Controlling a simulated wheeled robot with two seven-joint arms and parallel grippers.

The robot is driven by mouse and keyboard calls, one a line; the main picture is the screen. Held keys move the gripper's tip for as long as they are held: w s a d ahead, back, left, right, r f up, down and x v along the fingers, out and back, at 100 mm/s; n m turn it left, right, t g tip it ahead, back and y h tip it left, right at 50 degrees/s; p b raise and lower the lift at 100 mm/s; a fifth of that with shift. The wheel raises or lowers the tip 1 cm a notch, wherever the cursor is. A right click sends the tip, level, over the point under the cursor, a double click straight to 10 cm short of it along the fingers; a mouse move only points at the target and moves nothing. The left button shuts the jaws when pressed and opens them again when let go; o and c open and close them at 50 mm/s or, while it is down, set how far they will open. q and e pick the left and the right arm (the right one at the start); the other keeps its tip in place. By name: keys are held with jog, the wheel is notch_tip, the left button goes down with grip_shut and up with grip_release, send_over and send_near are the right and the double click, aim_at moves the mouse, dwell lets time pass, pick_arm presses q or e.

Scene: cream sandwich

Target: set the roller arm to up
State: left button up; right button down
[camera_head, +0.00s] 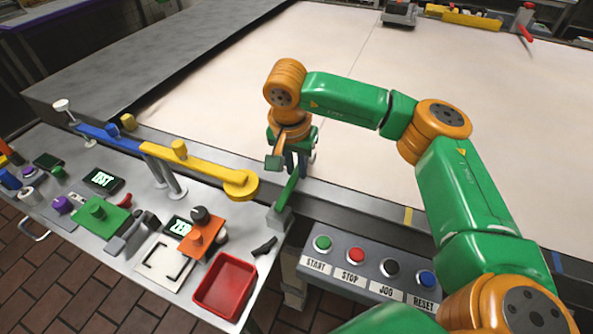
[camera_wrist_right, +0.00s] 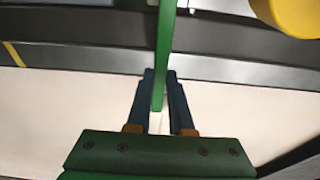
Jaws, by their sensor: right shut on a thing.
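A green lever (camera_head: 287,190), which I take for the roller arm, rises at a tilt from a grey block (camera_head: 279,217) on the conveyor's near rail. My right gripper (camera_head: 297,170) points down at the lever's upper end. In the right wrist view, the green lever (camera_wrist_right: 166,45) runs between the two blue fingers of the right gripper (camera_wrist_right: 160,76), which is shut on it. My left gripper is not in view.
A yellow arm (camera_head: 200,167) with a round end lies just left of the lever. A button panel (camera_head: 370,268) stands to the right. A red tray (camera_head: 225,285) and several small fixtures crowd the steel table. The pale belt (camera_head: 330,50) behind is mostly clear.

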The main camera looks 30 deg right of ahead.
aim_at(293, 178)
jog(key=shift+s+a+r+t+h+b, duration=0.15)
jog(key=shift+a+r+t+h+b, duration=0.05)
jog(key=shift+r+t+h+b, duration=0.35)
jog(key=shift+s+a+r+t+h+b, duration=0.1)
jog(key=shift+a+r+t+h+b, duration=0.05)
jog(key=shift+r+t+h+b, duration=0.35)
jog(key=shift+s+a+r+t+h+b, duration=0.2)
jog(key=shift+r+t+h+b, duration=0.05)
jog(key=shift+r+t+h, duration=0.2)
jog(key=shift+s+a+r+t+h+b, duration=0.2)
jog(key=shift+r+t+h, duration=0.1)
jog(key=shift+r+h, duration=0.1)
jog(key=c, duration=0.8)
grip_release()
jog(key=shift+w+d, duration=0.1)
jog(key=v, duration=0.7)
